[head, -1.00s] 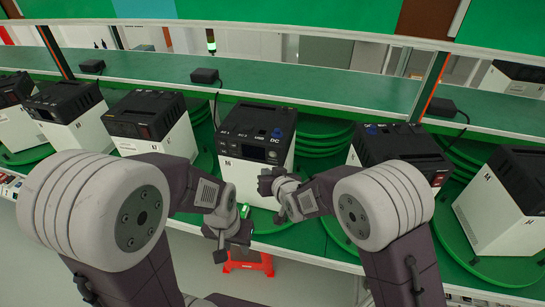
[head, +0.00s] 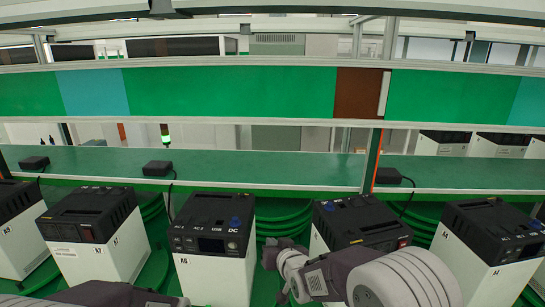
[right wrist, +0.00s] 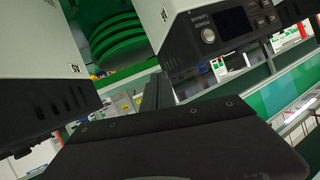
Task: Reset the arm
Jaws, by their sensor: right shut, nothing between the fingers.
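My right gripper (head: 274,252) shows small and dark at the lower middle of the head view, in front of the gap between two black-and-white power units. It is shut and empty. In the right wrist view its dark fingers (right wrist: 151,92) are together, between one unit at the left and another at the upper right. My right forearm comes in from the lower right. Only a dark piece of my left arm shows at the bottom left edge of the head view; its gripper is out of frame.
Several power units, such as the middle one (head: 213,240) and the one right of it (head: 362,222), stand in a row on green round turntables. A green shelf (head: 270,168) with small black adapters (head: 157,168) runs behind them. Green panels (head: 230,95) hang above.

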